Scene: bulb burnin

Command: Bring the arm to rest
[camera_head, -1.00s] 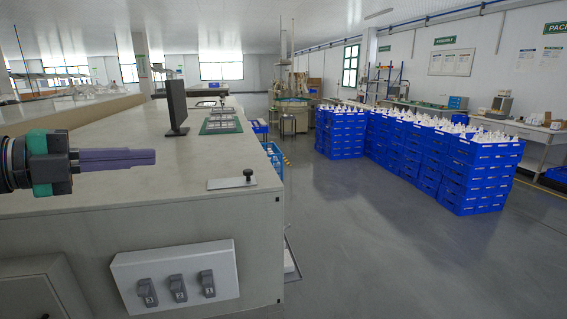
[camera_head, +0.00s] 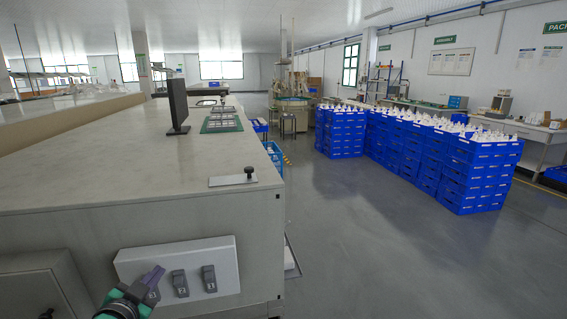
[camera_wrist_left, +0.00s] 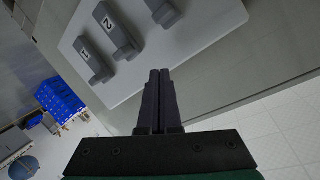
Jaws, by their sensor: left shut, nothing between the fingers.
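My left gripper (camera_head: 160,270) is low at the left in the head view, in front of the switch panel (camera_head: 225,258). Its fingers are shut together with nothing between them; they also show in the left wrist view (camera_wrist_left: 159,74). The white panel is on the front of a long bench and carries three grey levers. I cannot tell whether the gripper touches a lever. My right gripper is not in view.
The bench top (camera_head: 110,175) is mostly clear, with a dark monitor (camera_head: 177,105), a green tray (camera_head: 221,122) and a small plate with a black knob (camera_head: 234,180). Stacked blue crates (camera_head: 480,180) stand on the right. Open grey floor (camera_head: 370,250) lies between.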

